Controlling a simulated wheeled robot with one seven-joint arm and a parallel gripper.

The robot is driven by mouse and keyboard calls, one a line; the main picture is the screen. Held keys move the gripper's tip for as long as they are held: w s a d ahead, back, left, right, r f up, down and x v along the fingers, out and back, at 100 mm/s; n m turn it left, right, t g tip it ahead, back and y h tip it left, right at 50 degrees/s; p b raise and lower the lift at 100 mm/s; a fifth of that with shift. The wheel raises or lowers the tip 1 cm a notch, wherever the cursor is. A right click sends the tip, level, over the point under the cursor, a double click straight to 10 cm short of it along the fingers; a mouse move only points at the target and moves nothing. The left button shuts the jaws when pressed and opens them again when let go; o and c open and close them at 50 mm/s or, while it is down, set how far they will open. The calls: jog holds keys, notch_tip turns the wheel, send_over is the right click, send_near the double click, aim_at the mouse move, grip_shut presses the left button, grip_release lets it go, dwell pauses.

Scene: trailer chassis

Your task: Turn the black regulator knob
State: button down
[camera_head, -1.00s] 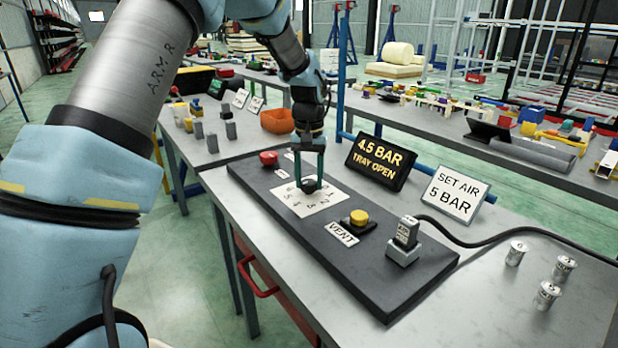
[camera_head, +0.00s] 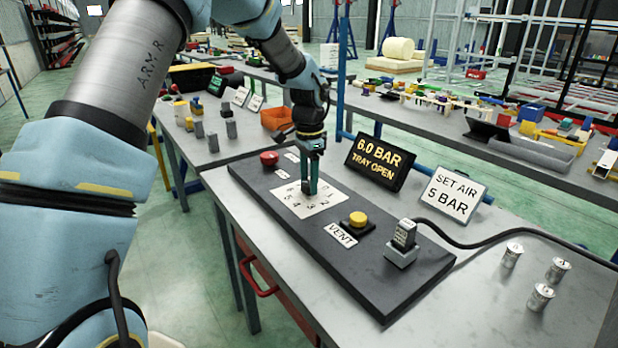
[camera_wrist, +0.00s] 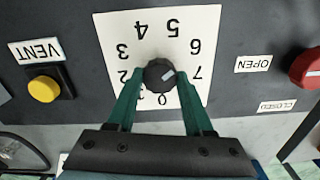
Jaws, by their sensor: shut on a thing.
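The black regulator knob (camera_wrist: 155,67) sits on a white dial card (camera_wrist: 178,38) numbered around it. In the wrist view its pale mark points right, toward the 6 and 7 side. My gripper (camera_wrist: 160,80) has its two green fingers on either side of the knob, shut on it. In the head view my gripper (camera_head: 309,186) points straight down at the dial and mostly hides the knob. The display (camera_head: 379,162) reads 6.0 BAR, TRAY OPEN. The sign (camera_head: 449,194) beside it reads SET AIR 5 BAR.
On the dark panel (camera_head: 385,292) are a yellow VENT button (camera_head: 358,219), a red knob (camera_head: 269,158) and a grey plug block (camera_head: 402,243) with a black cable. Several metal cylinders (camera_head: 541,296) stand at the table's right. The table front (camera_head: 270,262) is clear.

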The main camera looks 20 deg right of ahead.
jog(key=m+p, duration=0.1)
jog(key=m, duration=0.3)
jog(key=shift+r+m, duration=0.1)
jog(key=shift+m, duration=0.2)
jog(key=shift+m+p, duration=1)
jog(key=shift+m, duration=1.2)
jog(key=shift+c, duration=1.4)
grip_release()
notch_tip(320, 180, up, 11)
jog(key=b, duration=0.2)
jog(key=shift+f+b, duration=0.2)
jog(key=shift+b, duration=0.2)
